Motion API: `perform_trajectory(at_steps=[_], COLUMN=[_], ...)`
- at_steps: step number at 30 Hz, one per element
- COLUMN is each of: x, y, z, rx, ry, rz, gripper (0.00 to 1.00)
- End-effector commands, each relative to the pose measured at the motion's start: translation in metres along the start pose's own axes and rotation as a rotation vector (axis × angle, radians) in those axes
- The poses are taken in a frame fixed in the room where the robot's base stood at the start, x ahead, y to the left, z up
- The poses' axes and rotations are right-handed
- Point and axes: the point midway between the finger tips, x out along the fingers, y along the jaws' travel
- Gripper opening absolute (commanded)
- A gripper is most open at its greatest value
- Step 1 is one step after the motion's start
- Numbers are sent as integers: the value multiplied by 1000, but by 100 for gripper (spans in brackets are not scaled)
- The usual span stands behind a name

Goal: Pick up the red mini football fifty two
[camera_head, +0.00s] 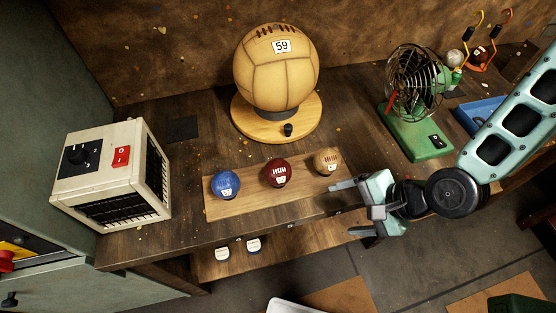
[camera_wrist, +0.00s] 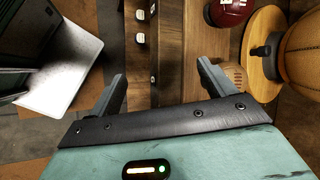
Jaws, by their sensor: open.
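The red mini football (camera_head: 277,173) sits on a light wooden board (camera_head: 240,208) on the bench, between a blue mini football (camera_head: 226,184) and a tan one (camera_head: 327,161). Its white label is too small to read. In the wrist view the red ball (camera_wrist: 228,12) shows at the top edge, partly cut off. My gripper (camera_head: 342,208) is open and empty, to the right of the red ball near the bench's front edge. In the wrist view its fingers (camera_wrist: 160,75) are spread apart, and the tan ball (camera_wrist: 237,75) is partly hidden behind the right finger.
A large tan ball (camera_head: 275,75) marked 59 rests on a round wooden stand (camera_head: 252,123) behind the board. A white heater box (camera_head: 100,170) stands left, and a green fan (camera_head: 415,130) right. Two white-labelled items (camera_head: 238,248) show on a lower shelf.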

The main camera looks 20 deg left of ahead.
Motion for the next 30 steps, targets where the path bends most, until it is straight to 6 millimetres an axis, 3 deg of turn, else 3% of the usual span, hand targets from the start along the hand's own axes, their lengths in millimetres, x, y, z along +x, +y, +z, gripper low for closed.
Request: perform_trajectory(at_steps=[6, 13, 19, 30], x=[1, -9, -10, 23], y=[-18, -37, -43, -58], z=[27, 37, 36, 34], rx=[548, 980, 1110, 1109], ry=[-146, -279, -324, -325], rz=[-255, -455, -518, -521], gripper=[82, 82, 82, 82])
